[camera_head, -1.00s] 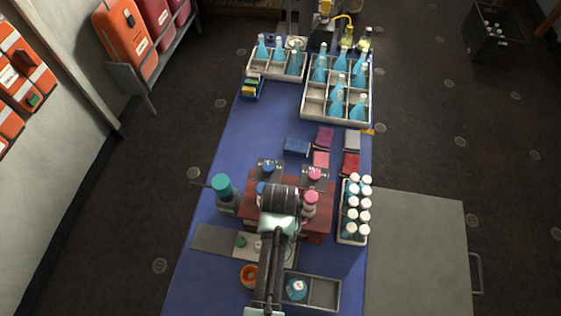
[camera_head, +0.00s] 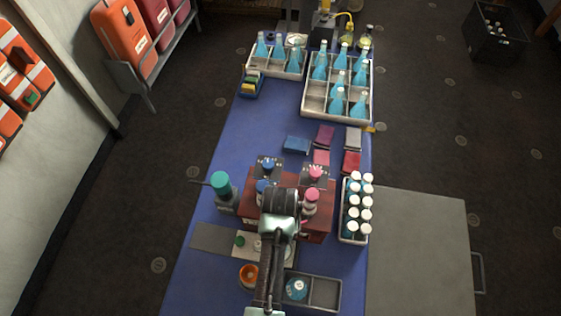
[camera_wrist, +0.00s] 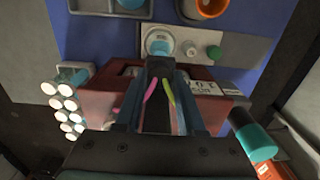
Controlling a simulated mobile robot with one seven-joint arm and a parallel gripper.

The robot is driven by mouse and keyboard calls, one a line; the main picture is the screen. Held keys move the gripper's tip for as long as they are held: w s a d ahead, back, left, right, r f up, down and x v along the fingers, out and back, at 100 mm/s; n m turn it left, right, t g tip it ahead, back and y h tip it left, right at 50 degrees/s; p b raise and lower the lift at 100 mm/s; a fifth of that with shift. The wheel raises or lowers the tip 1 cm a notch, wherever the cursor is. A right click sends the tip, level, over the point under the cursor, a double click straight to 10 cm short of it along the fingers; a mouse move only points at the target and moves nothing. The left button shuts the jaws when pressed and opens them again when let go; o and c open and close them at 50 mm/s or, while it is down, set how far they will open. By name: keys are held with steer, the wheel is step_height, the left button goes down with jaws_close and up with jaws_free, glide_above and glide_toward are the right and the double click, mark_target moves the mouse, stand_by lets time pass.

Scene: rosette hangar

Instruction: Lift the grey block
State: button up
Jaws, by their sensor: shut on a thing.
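A flat grey block (camera_head: 353,139) lies on the blue table among several coloured blocks, beyond the red-brown box. My gripper (camera_wrist: 160,72) points down over the red-brown box (camera_wrist: 205,88), seen close in the wrist view; in the head view my own wrist hides its fingertips. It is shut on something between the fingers. A dark grey piece shows at the fingertips, but I cannot tell whether it is a block. Pink and yellow-green strips show between the fingers.
A teal-capped bottle (camera_head: 222,190) stands left of the red-brown box. A rack of white-capped bottles (camera_head: 355,236) stands right. A crate of blue bottles (camera_head: 313,110) stands farther back.

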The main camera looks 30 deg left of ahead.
steer(key=shift+r, duration=0.15)
steer(key=shift+r+p, duration=2.4)
steer(key=shift+p, duration=0.2)
steer(key=shift+f, duration=0.1)
steer(key=o, duration=1)
step_height(320, 180, up, 7)
steer(key=p, duration=0.7)
